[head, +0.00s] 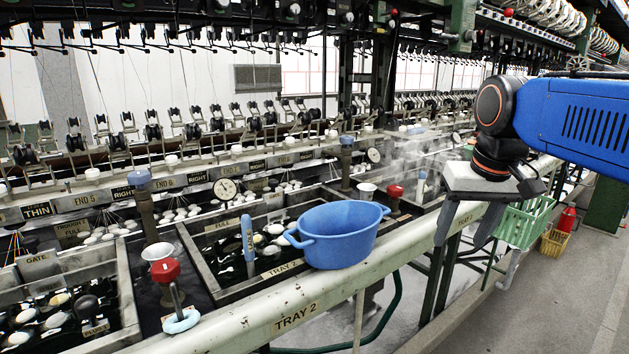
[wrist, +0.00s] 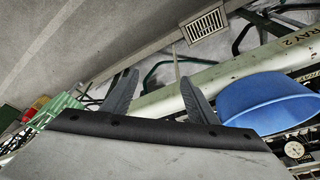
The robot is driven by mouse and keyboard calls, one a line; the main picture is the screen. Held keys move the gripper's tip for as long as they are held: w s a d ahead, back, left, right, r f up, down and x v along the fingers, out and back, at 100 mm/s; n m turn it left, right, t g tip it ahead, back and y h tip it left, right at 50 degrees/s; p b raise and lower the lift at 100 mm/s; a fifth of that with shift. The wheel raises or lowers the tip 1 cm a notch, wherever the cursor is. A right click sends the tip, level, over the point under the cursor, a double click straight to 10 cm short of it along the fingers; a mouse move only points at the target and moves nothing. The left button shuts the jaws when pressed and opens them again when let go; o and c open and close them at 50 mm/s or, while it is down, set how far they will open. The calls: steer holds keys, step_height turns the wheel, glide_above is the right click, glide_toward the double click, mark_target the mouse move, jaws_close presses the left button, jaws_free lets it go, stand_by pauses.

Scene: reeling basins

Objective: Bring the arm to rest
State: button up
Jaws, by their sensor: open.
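My gripper (head: 454,245) hangs at the right in the head view, below the blue arm link, with its fingers pointing down and apart. It is over the pale front rail (head: 405,240), right of the blue basin, and nothing shows between the fingers. In the wrist view my gripper (wrist: 159,78) shows two dark, spread, empty fingers. The blue basin (head: 340,235) rests by the rail at tray 2, apart from the gripper. The basin also shows right of the fingers in the wrist view (wrist: 268,103).
A red-topped valve (head: 166,272) and a blue-handled tool (head: 248,245) are at the trays. Reeling machinery fills the back.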

steer(key=s+d+f+t, duration=0.1)
steer(key=s+f, duration=1.3)
steer(key=f, duration=0.4)
steer(key=shift+f+n+t, duration=0.15)
steer(key=shift+n+t, duration=0.15)
